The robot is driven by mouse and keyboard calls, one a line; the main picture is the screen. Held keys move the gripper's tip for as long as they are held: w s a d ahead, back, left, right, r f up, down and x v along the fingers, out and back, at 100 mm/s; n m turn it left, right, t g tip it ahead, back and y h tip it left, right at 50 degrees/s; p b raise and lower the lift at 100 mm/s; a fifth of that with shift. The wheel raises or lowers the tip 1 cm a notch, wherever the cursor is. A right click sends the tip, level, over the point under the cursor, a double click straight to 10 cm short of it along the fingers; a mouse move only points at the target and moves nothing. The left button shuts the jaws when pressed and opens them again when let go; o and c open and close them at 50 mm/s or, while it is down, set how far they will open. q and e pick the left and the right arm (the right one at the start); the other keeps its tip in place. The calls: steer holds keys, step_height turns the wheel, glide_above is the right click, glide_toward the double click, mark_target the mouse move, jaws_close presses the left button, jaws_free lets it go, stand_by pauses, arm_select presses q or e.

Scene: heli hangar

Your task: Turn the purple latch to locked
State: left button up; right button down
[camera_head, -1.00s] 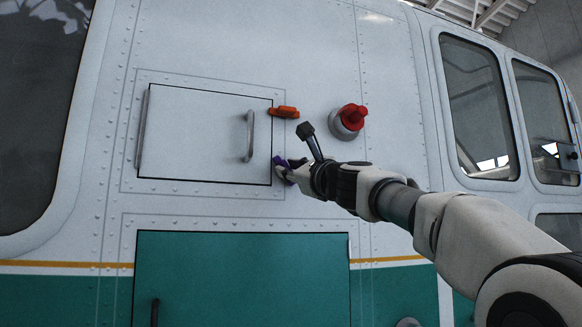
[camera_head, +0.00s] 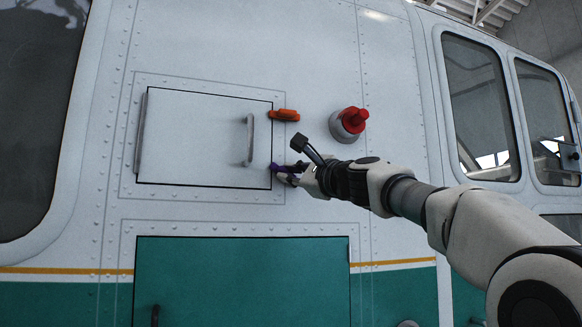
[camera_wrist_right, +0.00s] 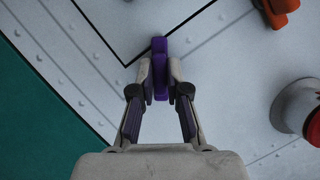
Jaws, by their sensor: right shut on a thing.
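The purple latch (camera_head: 284,168) sits at the lower right edge of the white access panel (camera_head: 200,140) in the head view. It lies about level, its left end at the panel's edge. My right gripper (camera_head: 290,175) is at the latch. In the right wrist view the purple latch (camera_wrist_right: 160,68) stands between the two fingers of my right gripper (camera_wrist_right: 160,80), which are shut on it. The fingers and wrist hide part of the latch in the head view. My left gripper is not in view.
An orange latch (camera_head: 284,115) lies level at the panel's upper right edge. A red knob on a grey base (camera_head: 349,122) sticks out to the right. The panel has a grey handle (camera_head: 250,140). A teal door (camera_head: 240,280) is below.

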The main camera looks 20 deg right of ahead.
steer(key=shift+d+r+n+g+p, duration=0.1)
steer(key=shift+n+g+p, duration=0.3)
steer(key=shift+n+p, duration=0.55)
steer(key=shift+a+r+n+g+p, duration=0.15)
steer(key=shift+n+g+p, duration=0.35)
steer(key=shift+n, duration=0.9)
steer(key=shift+d+r+n+g+p, duration=0.15)
steer(key=shift+n+g+p, duration=0.15)
steer(key=shift+n+p, duration=0.7)
steer(key=shift+f+n, duration=0.1)
steer(key=shift+n, duration=0.15)
steer(key=c, duration=1.2)
jaws_free()
steer(key=shift+o, duration=0.2)
steer(key=shift+w+f, duration=0.2)
steer(key=shift+s, duration=0.1)
